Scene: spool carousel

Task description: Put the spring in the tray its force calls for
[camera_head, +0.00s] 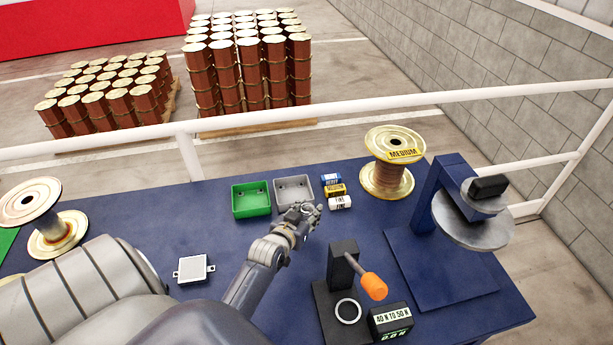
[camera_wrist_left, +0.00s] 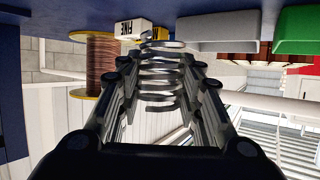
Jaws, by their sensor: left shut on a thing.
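My left gripper (camera_head: 303,212) is shut on a metal coil spring (camera_wrist_left: 160,78). It holds the spring above the table, close to the front of the grey tray (camera_head: 280,201). The spring shows clearly between the fingers in the left wrist view; in the head view it is small and partly hidden. The green tray (camera_head: 252,212) stands just left of the grey one, and both look empty. The black force tester (camera_head: 343,265) with an orange handle (camera_head: 374,286) stands to the right. Its box (camera_head: 390,320) reads "40 N TO 50 N" and "0.0 N". My right gripper is not in view.
Small labelled boxes (camera_head: 335,190) stand right of the grey tray. A copper-wire spool (camera_head: 388,178) marked MEDIUM and a blue stand (camera_head: 450,195) are farther right. A small pale plate (camera_head: 193,268) lies left of my forearm. Another spool (camera_head: 55,235) is far left.

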